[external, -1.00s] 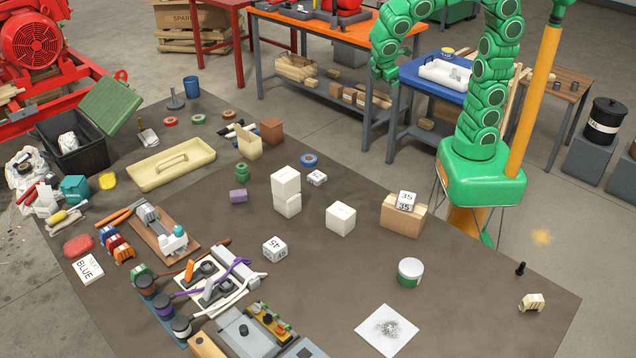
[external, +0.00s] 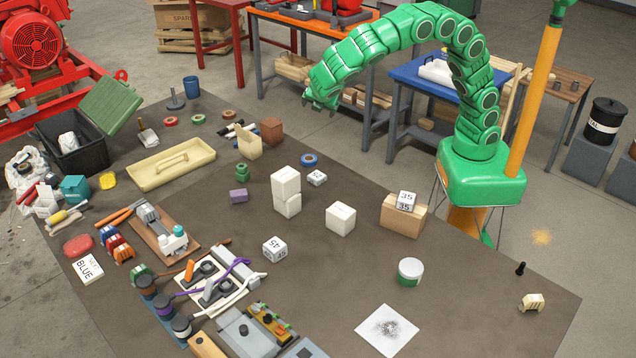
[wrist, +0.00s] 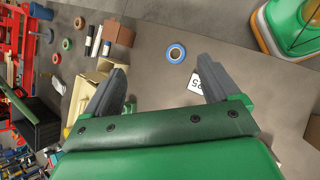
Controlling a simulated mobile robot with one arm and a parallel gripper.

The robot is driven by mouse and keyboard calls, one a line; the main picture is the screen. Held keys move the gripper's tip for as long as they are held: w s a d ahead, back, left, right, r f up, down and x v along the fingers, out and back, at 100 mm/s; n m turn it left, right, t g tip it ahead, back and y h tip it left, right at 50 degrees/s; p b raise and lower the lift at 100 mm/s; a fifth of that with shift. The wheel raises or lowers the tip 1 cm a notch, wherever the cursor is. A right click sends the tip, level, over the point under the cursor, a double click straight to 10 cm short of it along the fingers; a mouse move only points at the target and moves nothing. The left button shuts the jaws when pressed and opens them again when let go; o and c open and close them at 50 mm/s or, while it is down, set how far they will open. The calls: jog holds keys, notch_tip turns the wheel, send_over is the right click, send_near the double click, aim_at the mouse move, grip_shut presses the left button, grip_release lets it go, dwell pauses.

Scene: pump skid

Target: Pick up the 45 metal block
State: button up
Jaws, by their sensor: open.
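The 45 metal block (external: 274,249) is a small pale cube with dark numbers. It sits on the brown mat in the middle of the external view, close to the tray of purple-handled parts. It cannot be made out in the wrist view. My gripper (external: 322,103) is high above the far side of the mat, well apart from the block. In the wrist view my gripper (wrist: 158,82) has its two grey fingers spread wide with nothing between them.
A block marked 35 (external: 405,200) sits on a cardboard box (external: 403,222). A smaller numbered block (external: 317,178) lies beside a blue tape roll (external: 308,160). Stacked white cubes (external: 286,183) and a single white cube (external: 340,219) stand nearby. The mat around the 45 block's right side is clear.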

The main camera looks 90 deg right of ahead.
jog(key=w+a+f+n+t, duration=0.1)
jog(key=w+a+f+n, duration=0.1)
jog(key=a, duration=0.5)
jog(key=w+a+f+n+t+h, duration=0.1)
jog(key=w+a+f+n, duration=0.1)
jog(key=w+a+f, duration=0.2)
jog(key=w+a+f+n+t, duration=0.2)
jog(key=w+a, duration=0.3)
jog(key=a, duration=0.4)
jog(key=shift+w+a+f+n+h, duration=0.3)
jog(key=shift+a+f+n, duration=0.1)
jog(key=shift+f, duration=0.1)
jog(key=a+f+n+t, duration=0.25)
jog(key=a+f, duration=0.25)
jog(key=a, duration=0.4)
jog(key=n+t, duration=0.2)
jog(key=n, duration=0.2)
send_near(280, 249)
jog(key=x, duration=0.4)
jog(key=shift+w+d+r, duration=0.25)
jog(key=shift+w+r, duration=0.05)
jog(key=shift+f+x, duration=0.25)
jog(key=shift+x, duration=1.65)
jog(key=shift+f+x, duration=0.2)
jog(key=shift+x, duration=1.75)
jog(key=shift+s+a, duration=0.1)
jog(key=shift+s, duration=0.05)
jog(key=shift+c, duration=0.4)
jog(key=c, duration=1.2)
jog(key=shift+c, duration=0.2)
